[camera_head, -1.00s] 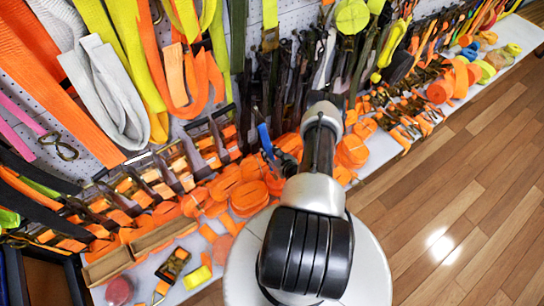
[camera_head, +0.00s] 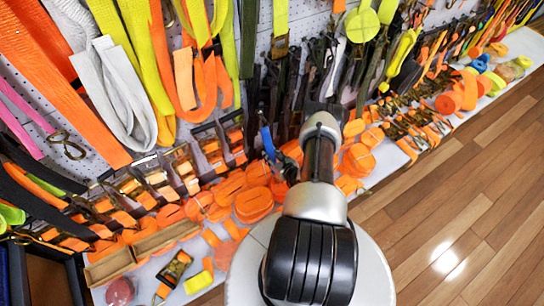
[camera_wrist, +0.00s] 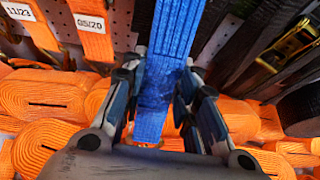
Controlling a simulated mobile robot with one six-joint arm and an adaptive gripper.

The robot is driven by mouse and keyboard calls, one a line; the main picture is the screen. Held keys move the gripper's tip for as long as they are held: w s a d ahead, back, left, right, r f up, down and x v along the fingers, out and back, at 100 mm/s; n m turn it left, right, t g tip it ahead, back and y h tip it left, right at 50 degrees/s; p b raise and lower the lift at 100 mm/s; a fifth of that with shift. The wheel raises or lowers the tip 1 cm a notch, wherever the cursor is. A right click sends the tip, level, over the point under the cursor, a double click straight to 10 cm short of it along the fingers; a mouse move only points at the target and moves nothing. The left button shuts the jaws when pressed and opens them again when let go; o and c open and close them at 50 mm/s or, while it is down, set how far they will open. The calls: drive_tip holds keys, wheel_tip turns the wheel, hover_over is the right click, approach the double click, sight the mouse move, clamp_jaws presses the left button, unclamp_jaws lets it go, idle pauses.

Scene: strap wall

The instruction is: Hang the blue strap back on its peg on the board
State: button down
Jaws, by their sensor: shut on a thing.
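The blue strap (camera_wrist: 172,35) is a flat woven band. In the wrist view it runs from the top edge down between the fingers of my gripper (camera_wrist: 160,95), which are shut on it. A short blue piece (camera_head: 267,141) shows in the head view, just left of my wrist. Most of my gripper is hidden there behind my own arm. The board (camera_head: 263,30) is white and perforated, at the back, mostly covered by hanging straps. I cannot make out which peg is the blue strap's own.
Orange rolled straps (camera_head: 254,203) crowd the shelf below and around my gripper. Dark straps (camera_wrist: 258,45) hang close at right in the wrist view, and tagged orange straps (camera_wrist: 92,30) at left. A wooden tray (camera_head: 110,267) sits at lower left. The wood floor (camera_head: 450,210) is clear.

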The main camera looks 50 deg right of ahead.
idle(0.3)
drive_tip(key=c, duration=1.2)
unclamp_jaws()
